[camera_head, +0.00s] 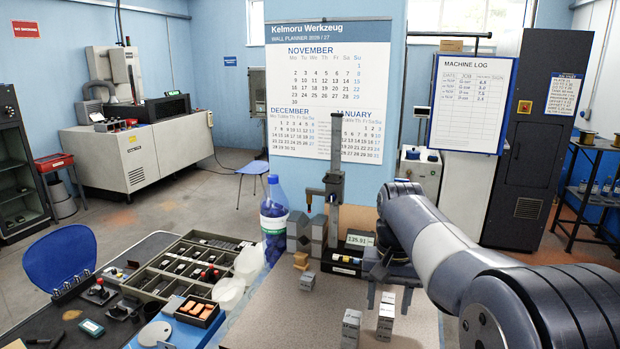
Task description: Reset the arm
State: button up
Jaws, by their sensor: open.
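My arm (430,235) reaches in from the right edge and bends down over the granite-like bench top (275,318). My gripper (388,298) is at its end, small in the view, with its fingers pointing down. It is open. A grey marked block (385,328) stands under and between the fingers as seen from here; I cannot tell whether they touch it. A second marked block (351,328) stands just left of it.
A blue-capped bottle (273,225), small blocks (307,281) and a compartment tray (150,283) are to the left. Bare bench lies left of the marked blocks.

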jog(key=shift+s+r, duration=0.1)
jog(key=shift+r, duration=0.95)
jog(key=shift+f, duration=0.1)
